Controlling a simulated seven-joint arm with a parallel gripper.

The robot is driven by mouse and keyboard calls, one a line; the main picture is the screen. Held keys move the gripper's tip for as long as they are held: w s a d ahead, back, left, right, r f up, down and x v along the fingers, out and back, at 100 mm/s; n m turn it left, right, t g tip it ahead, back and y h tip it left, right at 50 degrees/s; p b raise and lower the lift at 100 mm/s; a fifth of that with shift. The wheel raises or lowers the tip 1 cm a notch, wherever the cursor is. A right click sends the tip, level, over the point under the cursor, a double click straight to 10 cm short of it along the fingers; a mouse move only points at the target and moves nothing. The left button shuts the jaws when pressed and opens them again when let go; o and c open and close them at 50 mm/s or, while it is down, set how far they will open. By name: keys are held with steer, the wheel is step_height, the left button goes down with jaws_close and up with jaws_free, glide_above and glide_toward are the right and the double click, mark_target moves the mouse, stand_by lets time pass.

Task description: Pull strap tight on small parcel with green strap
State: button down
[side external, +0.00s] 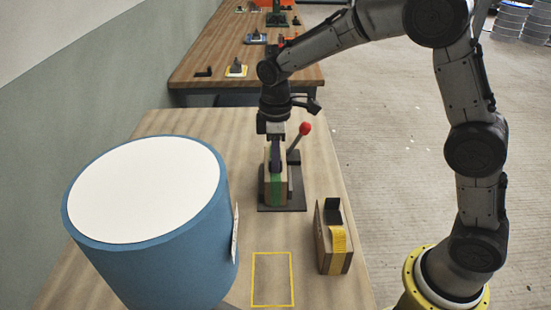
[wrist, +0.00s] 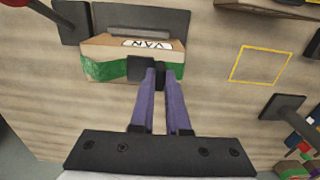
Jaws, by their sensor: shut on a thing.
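The small parcel with the green strap (side external: 275,188) is a brown box upright on a dark stand (side external: 292,208). In the wrist view the parcel (wrist: 106,50) shows a white label reading "VAN", and the green strap (wrist: 108,70) runs along its near side. My gripper (side external: 276,165) is above and against the parcel in the side view. In the wrist view its purple fingers (wrist: 156,72) are close together at a dark tab (wrist: 139,68) on the parcel's near side. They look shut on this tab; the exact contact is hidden.
A lever with a red knob (side external: 305,128) rises beside the parcel. A parcel with a yellow strap (side external: 336,240) stands to the right. A large blue drum (side external: 160,265) fills the left. A yellow outlined square (side external: 272,254) on the table is empty. Another bench (side external: 215,62) is behind.

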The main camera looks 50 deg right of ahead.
steer(key=s+a, duration=0.3)
steer(key=shift+s+a, duration=0.15)
steer(key=shift+a, duration=0.05)
steer(key=c, duration=0.9)
jaws_free()
steer(key=shift+r, duration=0.1)
step_height(320, 180, up, 14)
steer(key=shift+f, duration=0.15)
